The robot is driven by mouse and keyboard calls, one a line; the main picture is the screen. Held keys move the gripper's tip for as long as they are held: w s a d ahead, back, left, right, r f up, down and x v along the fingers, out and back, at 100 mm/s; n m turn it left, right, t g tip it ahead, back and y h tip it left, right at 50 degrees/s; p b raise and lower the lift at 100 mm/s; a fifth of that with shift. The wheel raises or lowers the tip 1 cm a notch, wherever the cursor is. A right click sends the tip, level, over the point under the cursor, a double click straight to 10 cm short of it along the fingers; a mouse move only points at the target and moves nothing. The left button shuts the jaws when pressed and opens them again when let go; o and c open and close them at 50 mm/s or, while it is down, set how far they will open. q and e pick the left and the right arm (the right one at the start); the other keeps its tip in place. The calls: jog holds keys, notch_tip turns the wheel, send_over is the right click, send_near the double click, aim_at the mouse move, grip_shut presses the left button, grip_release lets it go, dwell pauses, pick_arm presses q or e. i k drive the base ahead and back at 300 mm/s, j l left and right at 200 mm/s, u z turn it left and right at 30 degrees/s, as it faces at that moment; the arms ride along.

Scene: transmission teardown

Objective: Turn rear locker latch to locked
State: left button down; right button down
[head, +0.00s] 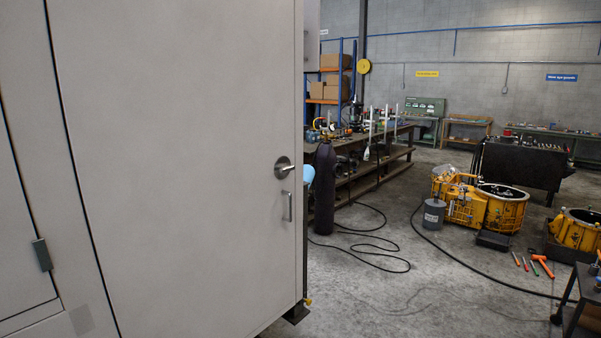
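A large light grey locker door (180,150) fills the left half of the head view. The lever points right, close to horizontal. A small vertical pull handle (287,206) is just below the latch. The door looks closed. No lock marking is readable at the latch. Neither of my grippers shows in this view.
A dark cylinder (323,190) stands just right of the locker, by a long workbench (375,180). Black cables (375,262) lie on the concrete floor. Yellow transmission housings (500,208), a grey canister (433,214) and hand tools (541,266) are at the right.

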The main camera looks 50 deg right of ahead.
aim_at(284, 169)
jog(key=z, duration=1.55)
